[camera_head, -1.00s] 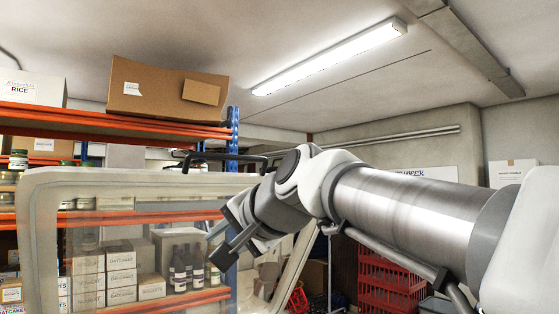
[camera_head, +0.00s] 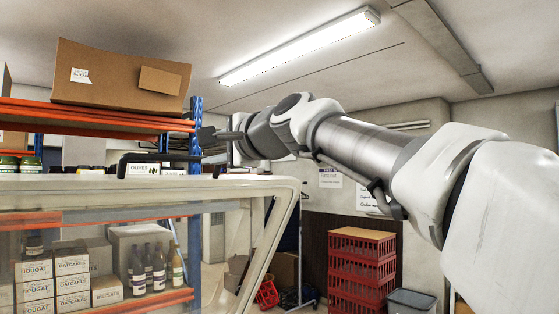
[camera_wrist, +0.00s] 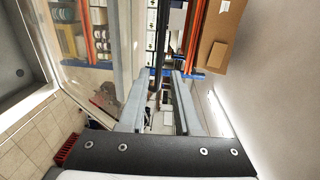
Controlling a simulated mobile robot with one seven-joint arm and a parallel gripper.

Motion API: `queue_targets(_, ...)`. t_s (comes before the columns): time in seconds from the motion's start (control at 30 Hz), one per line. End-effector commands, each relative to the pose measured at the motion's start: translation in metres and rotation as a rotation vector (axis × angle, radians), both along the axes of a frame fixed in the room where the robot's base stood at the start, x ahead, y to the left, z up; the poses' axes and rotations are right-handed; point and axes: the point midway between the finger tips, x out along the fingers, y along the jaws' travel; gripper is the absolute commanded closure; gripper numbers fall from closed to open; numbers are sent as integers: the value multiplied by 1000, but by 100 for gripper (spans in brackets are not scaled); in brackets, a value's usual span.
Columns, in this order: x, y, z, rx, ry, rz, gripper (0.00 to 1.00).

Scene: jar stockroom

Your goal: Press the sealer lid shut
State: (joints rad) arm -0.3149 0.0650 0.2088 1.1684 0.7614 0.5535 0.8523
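The sealer lid (camera_head: 130,192) is a clear panel in a cream frame, standing raised across the lower left of the head view. A black bar handle (camera_head: 165,157) runs along its top edge. In the wrist view, the lid's clear panel (camera_wrist: 88,75) fills the left side. My gripper (camera_head: 208,138) is above the lid's top edge near the right end of the handle; its tips are small and partly lost against the blue post in the head view. In the wrist view my gripper (camera_wrist: 162,75) has its two fingers apart, with nothing held between them. I cannot tell whether it touches the handle.
Orange and blue shelving (camera_head: 195,150) with boxes, jars and bottles stands behind the lid. A large cardboard box (camera_head: 115,75) sits on its top shelf. Stacked red crates (camera_head: 360,270) stand on the right by the wall. Open air surrounds my arm above.

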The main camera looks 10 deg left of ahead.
Motion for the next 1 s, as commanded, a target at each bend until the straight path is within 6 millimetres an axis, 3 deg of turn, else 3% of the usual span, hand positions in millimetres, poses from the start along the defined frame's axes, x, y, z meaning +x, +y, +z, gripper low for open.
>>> queue_targets(0.17, 10, 13, 1, 1, 3, 3, 68)
queue_targets(1.0, 97, 121, -8, 0, 1, 1, 68)
